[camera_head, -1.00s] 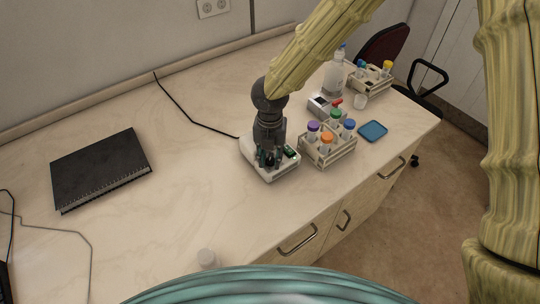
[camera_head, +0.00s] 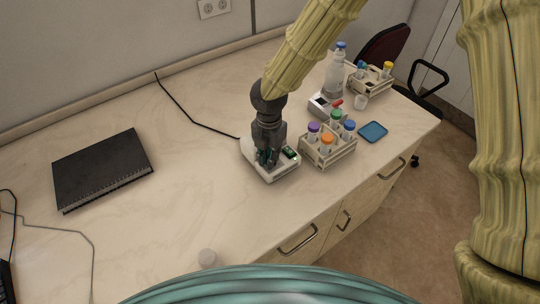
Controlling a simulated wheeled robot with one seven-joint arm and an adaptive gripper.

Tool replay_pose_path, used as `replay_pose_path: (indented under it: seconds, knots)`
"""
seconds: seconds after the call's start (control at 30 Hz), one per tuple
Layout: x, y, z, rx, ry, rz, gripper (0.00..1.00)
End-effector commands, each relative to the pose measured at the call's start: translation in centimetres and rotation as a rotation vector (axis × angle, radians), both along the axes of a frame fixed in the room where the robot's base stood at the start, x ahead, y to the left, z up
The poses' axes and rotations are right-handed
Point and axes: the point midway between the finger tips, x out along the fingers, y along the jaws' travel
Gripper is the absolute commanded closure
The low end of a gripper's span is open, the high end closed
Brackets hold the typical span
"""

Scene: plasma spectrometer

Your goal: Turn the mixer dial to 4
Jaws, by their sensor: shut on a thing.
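The mixer (camera_head: 285,170) is a small white device with a dark top and a green display patch (camera_head: 290,153) at its right. It stands on the bench, with a black cord running off to the upper left. My gripper (camera_head: 267,160) comes down from above onto the front of the mixer and is shut on the dial. The dial is mostly hidden by the fingers, and its number cannot be read.
A rack of capped tubes (camera_head: 343,156) stands close to the right of the mixer. A black notebook (camera_head: 102,170) lies left. The bench between is clear.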

Motion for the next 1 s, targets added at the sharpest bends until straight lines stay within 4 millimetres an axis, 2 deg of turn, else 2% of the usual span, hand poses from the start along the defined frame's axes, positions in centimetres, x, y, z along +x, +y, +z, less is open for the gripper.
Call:
replay_pose_path:
  seconds: [0.6,1.0]
  knots:
    - [0.53,0.4,0.03,-0.001,-0.002,-0.57,1.0]
    - [0.76,0.52,0.04,0.0,-0.001,-0.798,1.0]
